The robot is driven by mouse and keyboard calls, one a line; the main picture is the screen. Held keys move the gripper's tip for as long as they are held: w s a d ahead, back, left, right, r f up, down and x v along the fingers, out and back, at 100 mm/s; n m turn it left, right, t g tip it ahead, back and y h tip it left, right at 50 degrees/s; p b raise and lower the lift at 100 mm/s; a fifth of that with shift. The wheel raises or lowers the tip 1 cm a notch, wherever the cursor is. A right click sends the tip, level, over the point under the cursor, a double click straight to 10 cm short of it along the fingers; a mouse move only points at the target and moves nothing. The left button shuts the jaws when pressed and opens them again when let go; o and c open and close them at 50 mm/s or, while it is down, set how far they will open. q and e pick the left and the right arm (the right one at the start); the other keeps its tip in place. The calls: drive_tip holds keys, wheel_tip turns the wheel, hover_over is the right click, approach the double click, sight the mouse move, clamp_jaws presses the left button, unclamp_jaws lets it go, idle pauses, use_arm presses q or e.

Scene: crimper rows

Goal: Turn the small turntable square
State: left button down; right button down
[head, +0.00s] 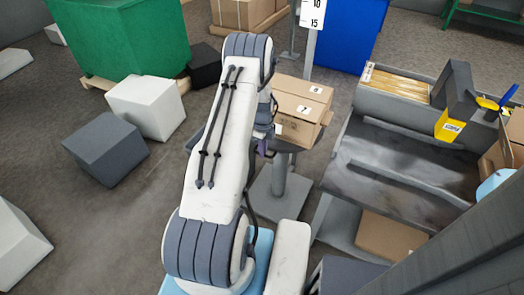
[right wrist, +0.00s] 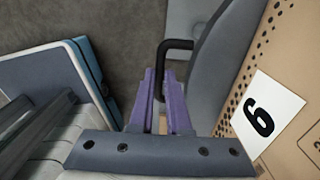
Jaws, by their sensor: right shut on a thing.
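The small turntable (head: 283,147) is a grey plate on a grey pedestal, largely behind my right arm in the head view. A cardboard box (head: 303,103) with white labels sits on it, turned at a slant in the picture. In the right wrist view the grey turntable edge (right wrist: 214,65) carries a black bar handle (right wrist: 176,44). The purple fingers of my right gripper (right wrist: 163,93) are shut on this handle. The perforated box (right wrist: 290,45) with its numbered label stands to the right of them. In the head view my right gripper (head: 264,149) is partly hidden by the arm.
A grey workbench (head: 385,165) stands to the right, with a yellow-tagged holder (head: 448,125) and a box (head: 390,236) below. White (head: 147,106) and dark grey (head: 106,148) blocks lie left. A green bin (head: 125,40) and blue bin (head: 348,35) stand behind. Floor left of the pedestal is clear.

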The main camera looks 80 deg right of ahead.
drive_tip(key=c, duration=1.2)
unclamp_jaws()
drive_tip(key=shift+o, duration=0.2)
drive_tip(key=shift+r, duration=0.1)
wheel_tip(320, 180, up, 10)
drive_tip(key=shift+r, duration=0.15)
